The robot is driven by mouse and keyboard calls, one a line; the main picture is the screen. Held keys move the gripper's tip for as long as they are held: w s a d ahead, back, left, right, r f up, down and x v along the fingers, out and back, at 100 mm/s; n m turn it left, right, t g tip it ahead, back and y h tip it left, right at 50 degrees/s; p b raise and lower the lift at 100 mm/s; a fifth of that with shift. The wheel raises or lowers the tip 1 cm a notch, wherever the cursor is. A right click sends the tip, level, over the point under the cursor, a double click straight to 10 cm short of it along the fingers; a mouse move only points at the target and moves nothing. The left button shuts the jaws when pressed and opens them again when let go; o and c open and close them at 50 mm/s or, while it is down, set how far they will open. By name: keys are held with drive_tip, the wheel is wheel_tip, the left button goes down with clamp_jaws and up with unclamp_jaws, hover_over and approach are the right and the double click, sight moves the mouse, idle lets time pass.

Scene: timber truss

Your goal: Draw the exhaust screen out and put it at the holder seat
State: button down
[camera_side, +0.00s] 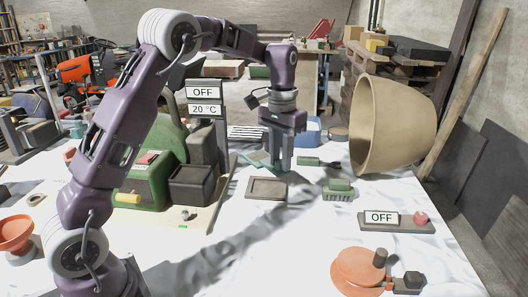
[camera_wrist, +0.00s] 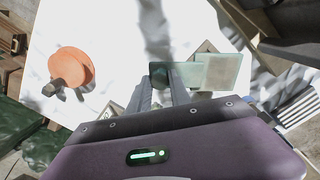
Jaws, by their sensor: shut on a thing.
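My gripper (camera_side: 279,166) points down over the white table and is shut on a thin greenish plate, which I take to be the exhaust screen (camera_side: 258,159). In the wrist view the plate (camera_wrist: 222,70) reaches out to the right of my gripper (camera_wrist: 162,84), with a darker green part at the fingers. The screen is clear of the green machine (camera_side: 146,183). A flat dark frame with a brown recess, likely the holder seat (camera_side: 266,188), lies on the table below and in front of my gripper.
The machine's signs (camera_side: 203,92) read OFF and 20 °C. A switch box (camera_side: 396,222) with a red knob and OFF sign stands right. An orange round thing (camera_side: 356,270) is at the front. A big tan bowl (camera_side: 390,125) stands behind right. Small green items (camera_side: 339,190) lie nearby.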

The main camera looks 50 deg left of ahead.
drive_tip(key=w+a+f+n, duration=0.5)
drive_tip(key=w+f+n, duration=0.3)
drive_tip(key=w+n, duration=0.2)
drive_tip(key=shift+w+f, duration=0.25)
drive_tip(key=shift+w, duration=0.65)
drive_tip(key=shift+f, duration=0.95)
drive_tip(key=shift+f, duration=0.25)
drive_tip(key=shift+f, duration=0.9)
drive_tip(key=c, duration=1.1)
unclamp_jaws()
